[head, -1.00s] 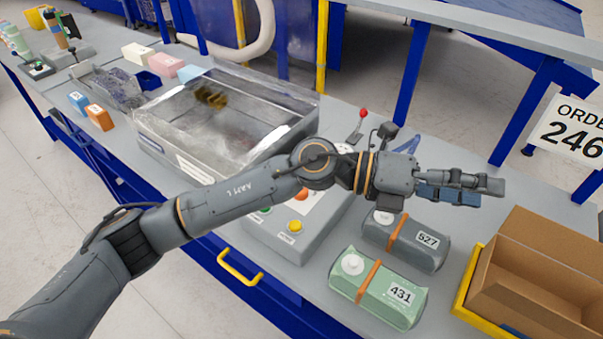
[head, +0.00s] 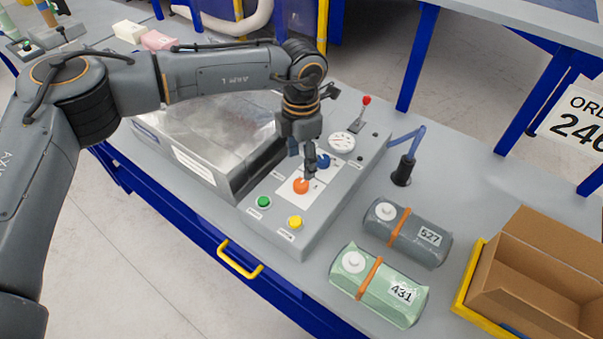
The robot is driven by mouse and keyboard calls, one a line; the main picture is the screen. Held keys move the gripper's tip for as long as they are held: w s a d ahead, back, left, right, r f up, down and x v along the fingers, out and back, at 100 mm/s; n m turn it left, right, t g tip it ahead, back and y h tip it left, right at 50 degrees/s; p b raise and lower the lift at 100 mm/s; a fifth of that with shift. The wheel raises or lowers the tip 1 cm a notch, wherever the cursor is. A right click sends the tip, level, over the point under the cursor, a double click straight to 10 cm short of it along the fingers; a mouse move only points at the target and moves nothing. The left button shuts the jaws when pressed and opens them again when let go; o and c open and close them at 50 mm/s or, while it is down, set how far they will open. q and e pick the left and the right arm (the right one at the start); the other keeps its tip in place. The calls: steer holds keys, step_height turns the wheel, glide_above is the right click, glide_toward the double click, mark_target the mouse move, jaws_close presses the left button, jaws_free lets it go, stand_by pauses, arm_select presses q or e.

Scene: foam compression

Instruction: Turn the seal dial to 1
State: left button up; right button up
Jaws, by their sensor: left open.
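A grey control panel (head: 283,235) on the bench carries two dials on a white plate: an orange dial (head: 301,186) and a blue dial (head: 322,160). Their labels are too small to read, so I cannot tell which is the seal dial or where each points. My left gripper (head: 311,165) is open and points down over the panel, right by the two dials. It partly covers the blue dial, and I cannot tell whether it touches either one. My right gripper is not in view.
The panel also has a green button (head: 263,202), a yellow button (head: 295,222), a gauge (head: 341,142) and a red-tipped lever (head: 366,101). A clear-lidded chamber (head: 190,140) stands left. Packs 527 (head: 405,240) and 431 (head: 378,290) and a cardboard box (head: 530,260) lie right.

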mark_target(302, 183)
arm_select(q)
step_height(302, 183, down, 6)
steer(key=shift+f+p, duration=0.1)
steer(key=shift+p, duration=0.9)
steer(key=shift+f, duration=0.75)
steer(key=c, duration=1.1)
